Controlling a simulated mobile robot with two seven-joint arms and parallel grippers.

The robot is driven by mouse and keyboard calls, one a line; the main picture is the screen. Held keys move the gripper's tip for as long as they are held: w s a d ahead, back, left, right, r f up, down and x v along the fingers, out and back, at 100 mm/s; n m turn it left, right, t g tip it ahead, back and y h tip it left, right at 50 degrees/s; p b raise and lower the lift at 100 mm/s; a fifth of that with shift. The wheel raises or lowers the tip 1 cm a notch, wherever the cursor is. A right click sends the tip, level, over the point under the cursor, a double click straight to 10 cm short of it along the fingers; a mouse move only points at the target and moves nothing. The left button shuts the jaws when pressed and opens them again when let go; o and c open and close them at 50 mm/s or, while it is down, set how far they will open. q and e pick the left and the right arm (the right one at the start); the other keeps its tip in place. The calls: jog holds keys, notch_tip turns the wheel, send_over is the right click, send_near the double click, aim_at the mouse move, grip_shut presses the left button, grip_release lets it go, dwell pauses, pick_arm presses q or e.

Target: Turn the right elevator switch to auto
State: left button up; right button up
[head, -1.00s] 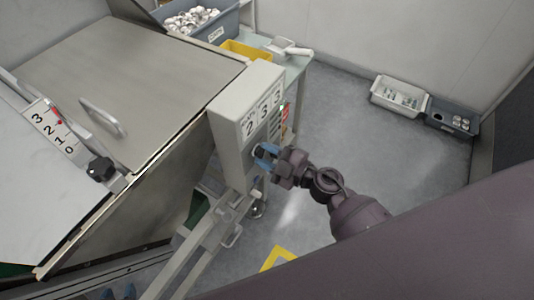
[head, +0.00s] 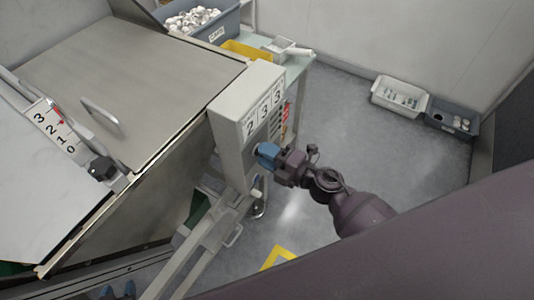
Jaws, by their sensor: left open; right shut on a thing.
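The grey control box (head: 232,137) stands at the side of the large metal machine, with a face showing the digits 2, 3, 3. My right gripper (head: 265,154) has its blue fingers at the lower part of this face, shut on the right elevator switch. The switch itself is hidden behind the fingers, so its position cannot be read. My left gripper (head: 118,292) shows only as two blue fingertips, apart, at the bottom left edge, away from the box.
A machine cover with a handle (head: 101,117) and a 0-to-3 scale (head: 53,127) fill the left. A grey bin of caps (head: 225,27) and a yellow tray (head: 246,50) stand behind the box. A white bin (head: 400,97) and a dark bin (head: 452,117) are on the floor.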

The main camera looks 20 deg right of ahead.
jog(key=shift+n, duration=0.5)
jog(key=o, duration=0.9)
jog(key=v, duration=1.1)
jog(key=shift+b, duration=0.3)
jog(key=shift+w, duration=0.1)
